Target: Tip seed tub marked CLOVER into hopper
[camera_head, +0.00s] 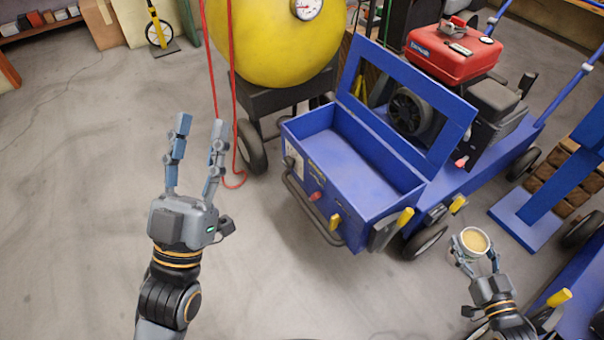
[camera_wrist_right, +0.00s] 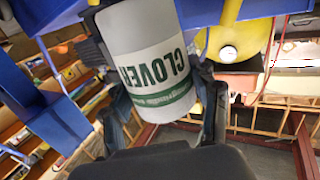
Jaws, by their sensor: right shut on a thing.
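The white tub (camera_head: 474,240) is upright or nearly so at the lower right of the head view, its open top showing tan seed. In the right wrist view the tub (camera_wrist_right: 150,45) shows green CLOVER lettering. My right gripper (camera_head: 475,252) is shut on the tub's sides. The blue open-topped hopper (camera_head: 350,165) stands in the middle of the head view with its lid frame raised behind it. It looks empty inside. The tub is apart from it, to the lower right. My left gripper (camera_head: 201,127) is open and empty, left of the hopper.
A red engine (camera_head: 455,52) sits behind the hopper on the blue machine. A yellow tank (camera_head: 270,40) with a gauge and hanging red hose (camera_head: 213,95) stands behind left. Blue frames (camera_head: 555,190) stand at right. The floor at left is clear.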

